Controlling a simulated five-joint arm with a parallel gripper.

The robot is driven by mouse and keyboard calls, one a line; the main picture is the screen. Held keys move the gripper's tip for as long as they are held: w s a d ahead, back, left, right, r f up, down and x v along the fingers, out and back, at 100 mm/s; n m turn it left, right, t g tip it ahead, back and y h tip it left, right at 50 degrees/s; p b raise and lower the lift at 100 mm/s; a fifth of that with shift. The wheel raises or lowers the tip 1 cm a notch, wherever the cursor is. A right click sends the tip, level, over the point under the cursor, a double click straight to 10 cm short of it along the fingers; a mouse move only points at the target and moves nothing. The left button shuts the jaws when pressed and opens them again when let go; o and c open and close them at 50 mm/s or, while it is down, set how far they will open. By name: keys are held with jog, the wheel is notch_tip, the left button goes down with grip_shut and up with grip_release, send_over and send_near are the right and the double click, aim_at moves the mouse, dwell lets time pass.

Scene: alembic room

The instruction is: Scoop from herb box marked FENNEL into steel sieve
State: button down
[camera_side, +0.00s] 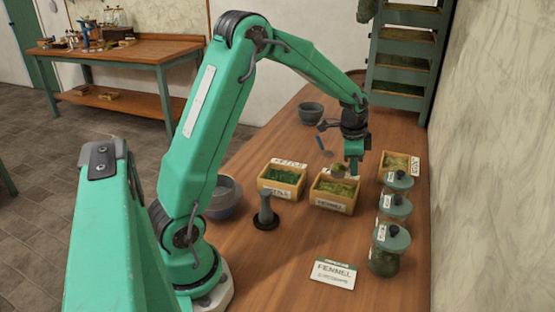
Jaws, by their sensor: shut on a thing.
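The herb box marked FENNEL (333,205) is a small wooden box of green-brown herb, standing mid-table. My gripper (353,168) points down just above its back edge. It is shut on a small scoop (338,172), whose bowl is over the back of the box and seems to hold some herb. The scoop is too small to tell if it touches the herb.
Another herb box (281,192) stands left, a third (402,163) back right. Three lidded jars (388,250) line the right side. A grey upright post (265,210) stands in front. A dark bowl (311,113) is behind. A FENNEL card (333,274) lies in front.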

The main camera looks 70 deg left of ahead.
jog(key=shift+a+r, duration=0.1)
jog(key=shift+r, duration=0.05)
jog(key=shift+s+a, duration=0.2)
jog(key=shift+s, duration=0.05)
jog(key=s+a+r+n, duration=0.1)
jog(key=s+a+n, duration=0.2)
jog(key=s, duration=0.7)
jog(key=s+a+r+n+y, duration=0.1)
jog(key=s+a+n, duration=0.2)
jog(key=s, duration=0.7)
jog(key=s+a+r+n+g, duration=0.1)
jog(key=s+a, duration=0.4)
jog(key=s, duration=0.5)
jog(key=shift+s+a+r+n, duration=0.15)
jog(key=shift+s+r+n, duration=0.15)
jog(key=shift+r+n, duration=0.5)
jog(key=shift+s+f+n, duration=0.25)
jog(key=shift+s+n, duration=0.05)
jog(key=shift+s, duration=0.15)
jog(key=shift+f, duration=0.2)
